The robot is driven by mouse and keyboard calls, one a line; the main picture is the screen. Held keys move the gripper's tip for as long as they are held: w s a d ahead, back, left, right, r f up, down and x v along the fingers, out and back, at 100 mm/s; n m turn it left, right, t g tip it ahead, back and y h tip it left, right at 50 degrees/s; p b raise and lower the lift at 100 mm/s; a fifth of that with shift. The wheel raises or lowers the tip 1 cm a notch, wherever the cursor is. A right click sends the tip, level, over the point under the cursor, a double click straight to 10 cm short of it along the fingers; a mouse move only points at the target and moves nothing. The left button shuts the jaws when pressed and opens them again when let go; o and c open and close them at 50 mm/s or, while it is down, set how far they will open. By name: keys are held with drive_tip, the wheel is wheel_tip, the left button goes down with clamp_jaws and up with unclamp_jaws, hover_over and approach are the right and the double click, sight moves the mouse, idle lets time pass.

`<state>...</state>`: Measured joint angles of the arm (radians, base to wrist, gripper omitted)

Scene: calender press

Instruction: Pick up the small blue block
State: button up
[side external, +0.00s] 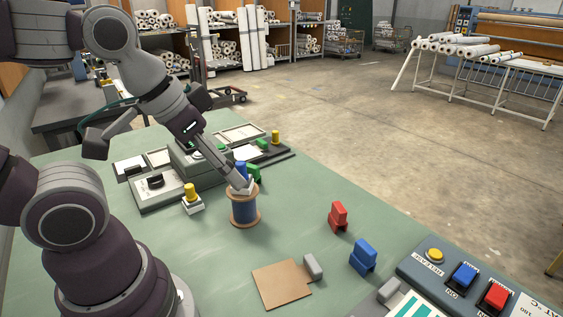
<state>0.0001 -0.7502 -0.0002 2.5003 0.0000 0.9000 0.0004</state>
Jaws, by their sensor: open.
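A small blue block (241,168) shows at my gripper's fingertips, with a white piece under it, above a spool of blue thread (244,210). My gripper (238,182) is open and reaches down to the spool's top. Its fingers partly cover the white piece, and I cannot tell whether they touch the blue block. A second, larger blue block (363,254) stands on the green table (320,185) at the front right, well apart from my gripper.
A green block (254,173) stands close behind the spool. A red block (338,216) is to the right. A yellow knob on a white base (191,198) is left of the spool. A brown sheet (281,284) and a button panel (465,280) lie in front.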

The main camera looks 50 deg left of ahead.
drive_tip(key=o, duration=0.5)
drive_tip(key=m+g, duration=0.1)
drive_tip(key=m, duration=0.1)
approach(366, 246)
drive_tip(key=f, duration=0.2)
drive_tip(key=shift+h, duration=0.3)
drive_tip(key=x, duration=1)
drive_tip(key=shift+w+a+f, duration=0.15)
drive_tip(key=shift+w, duration=0.3)
